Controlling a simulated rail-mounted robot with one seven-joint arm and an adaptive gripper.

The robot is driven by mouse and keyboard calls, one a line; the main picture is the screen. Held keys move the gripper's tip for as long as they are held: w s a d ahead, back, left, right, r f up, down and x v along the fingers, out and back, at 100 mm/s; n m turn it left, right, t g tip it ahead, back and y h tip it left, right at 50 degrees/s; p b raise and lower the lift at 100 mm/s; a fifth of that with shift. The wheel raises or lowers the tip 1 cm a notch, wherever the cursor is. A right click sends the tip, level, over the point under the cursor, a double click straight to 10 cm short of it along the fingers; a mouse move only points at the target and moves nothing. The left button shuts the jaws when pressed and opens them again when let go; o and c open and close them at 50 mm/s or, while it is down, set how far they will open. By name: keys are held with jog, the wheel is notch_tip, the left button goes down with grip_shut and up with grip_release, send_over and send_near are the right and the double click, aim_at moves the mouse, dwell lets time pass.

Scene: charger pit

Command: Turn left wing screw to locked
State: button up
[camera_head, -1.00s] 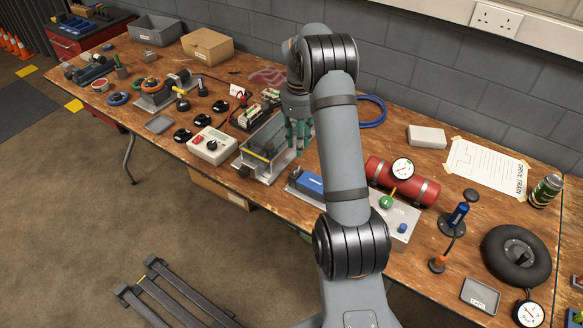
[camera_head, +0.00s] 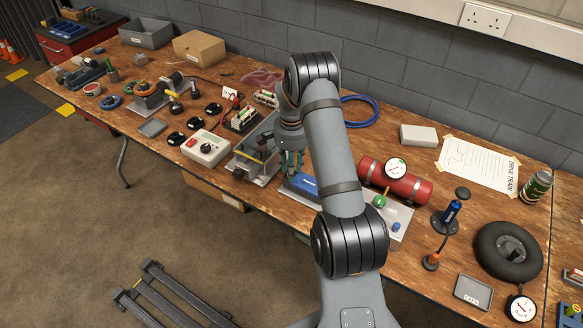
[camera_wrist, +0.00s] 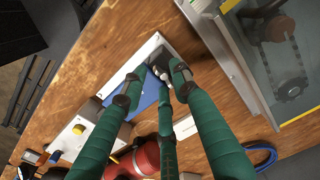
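A blue block (camera_head: 302,184) sits on a light metal plate at the front of the bench; it also shows in the wrist view (camera_wrist: 151,92). My gripper (camera_head: 291,165) has green fingers and is above the block's left end. In the wrist view my gripper (camera_wrist: 155,85) has its fingers spread apart, with no object clearly held. A small dark fitting with a light end (camera_wrist: 160,70) shows between the fingertips, at the edge of the block. I cannot tell whether it is the left wing screw or whether a finger touches it. No locked mark is readable.
A metal housing with a clear cover (camera_wrist: 275,60) stands close beside the fingers. A red cylinder with a gauge (camera_head: 412,187) is to the right. A white control box (camera_head: 209,149) is to the left. A blue hose (camera_head: 362,112) lies behind.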

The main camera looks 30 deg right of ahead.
grip_shut()
dwell(0.6)
